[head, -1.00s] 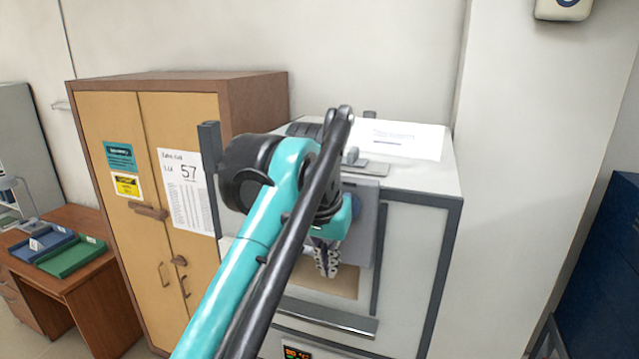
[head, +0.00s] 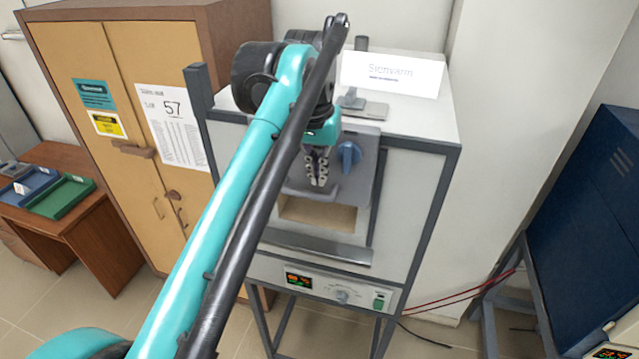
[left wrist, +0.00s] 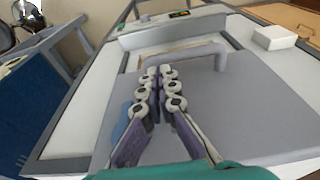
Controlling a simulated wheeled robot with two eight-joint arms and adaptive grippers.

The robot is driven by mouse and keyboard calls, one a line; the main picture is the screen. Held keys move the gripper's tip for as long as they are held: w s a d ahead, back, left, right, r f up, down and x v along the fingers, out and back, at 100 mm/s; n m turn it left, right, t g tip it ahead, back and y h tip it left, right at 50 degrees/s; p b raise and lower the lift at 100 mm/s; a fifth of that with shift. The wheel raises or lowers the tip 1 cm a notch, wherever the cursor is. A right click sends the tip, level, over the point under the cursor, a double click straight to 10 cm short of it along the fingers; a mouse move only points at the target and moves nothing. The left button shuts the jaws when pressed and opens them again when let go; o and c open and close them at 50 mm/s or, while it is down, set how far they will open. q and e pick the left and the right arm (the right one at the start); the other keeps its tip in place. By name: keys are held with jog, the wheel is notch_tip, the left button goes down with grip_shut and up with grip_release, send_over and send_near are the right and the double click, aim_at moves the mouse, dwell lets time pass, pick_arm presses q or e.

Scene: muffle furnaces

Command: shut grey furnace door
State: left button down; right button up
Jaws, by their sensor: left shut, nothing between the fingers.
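The furnace (head: 418,195) has a light front in a grey frame. Its grey door (head: 362,178) is a flat plate with a blue knob (head: 349,156) and a bar handle (head: 312,194) near its lower edge. The door is partly down; the lower part of the beige chamber opening (head: 317,214) shows beneath it. My left gripper (head: 318,182) is shut and empty, in front of the door just above the handle. In the left wrist view the fingertips (left wrist: 160,74) point toward the handle (left wrist: 190,54), over the door (left wrist: 245,110). Contact cannot be told. My right gripper is out of view.
A metal ledge (head: 315,247) runs below the opening, above a control panel (head: 335,290). A tan cabinet (head: 130,90) stands left, and a desk with green (head: 62,197) and blue trays beyond it. A dark blue furnace (head: 595,210) stands right. Red cables lie between.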

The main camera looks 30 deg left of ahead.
aim_at(321, 197)
pick_arm(q)
jog(key=f, duration=0.3)
jog(key=shift+w+f+p, duration=0.2)
jog(key=shift+w+p, duration=0.1)
jog(key=shift+w+f, duration=0.1)
jog(key=shift+f, duration=0.25)
jog(key=shift+f, duration=0.3)
notch_tip(321, 197, down, 17)
jog(key=b, duration=0.9)
jog(key=shift+s+b, duration=0.2)
jog(key=shift+b, duration=0.15)
jog(key=shift+r, duration=0.1)
